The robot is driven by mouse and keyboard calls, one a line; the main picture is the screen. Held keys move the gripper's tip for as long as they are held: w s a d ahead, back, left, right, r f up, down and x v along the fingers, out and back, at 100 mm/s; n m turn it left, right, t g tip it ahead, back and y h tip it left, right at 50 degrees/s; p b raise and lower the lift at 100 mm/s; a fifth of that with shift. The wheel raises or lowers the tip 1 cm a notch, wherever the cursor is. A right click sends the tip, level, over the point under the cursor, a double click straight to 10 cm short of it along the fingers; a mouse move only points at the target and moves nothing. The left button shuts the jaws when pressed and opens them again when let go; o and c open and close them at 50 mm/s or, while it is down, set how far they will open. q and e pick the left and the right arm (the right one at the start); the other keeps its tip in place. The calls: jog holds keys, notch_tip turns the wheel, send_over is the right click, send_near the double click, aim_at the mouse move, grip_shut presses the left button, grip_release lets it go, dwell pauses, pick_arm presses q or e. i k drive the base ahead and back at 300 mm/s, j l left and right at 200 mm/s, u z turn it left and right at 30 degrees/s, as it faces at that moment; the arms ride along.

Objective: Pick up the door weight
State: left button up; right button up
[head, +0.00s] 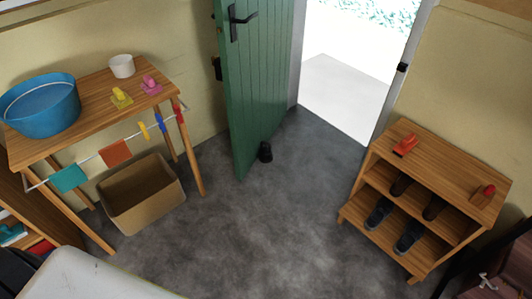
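A small black object that looks like the door weight (265,152) stands on the dark grey floor. It is at the foot of the open green door (262,80), close to the door's lower edge. I cannot tell whether it touches the door. Neither of my grippers shows in the head view.
A wooden table (100,97) at left holds a blue tub (42,106), a white pot (121,66) and small coloured items. A cardboard box (140,200) stands beneath it. A wooden shoe rack (440,165) stands at right. The floor (255,235) between is clear.

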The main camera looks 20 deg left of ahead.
aim_at(265, 155)
jog(key=i+j, duration=0.15)
jog(key=i, duration=0.3)
jog(key=i+j+z, duration=0.15)
jog(key=i, duration=0.35)
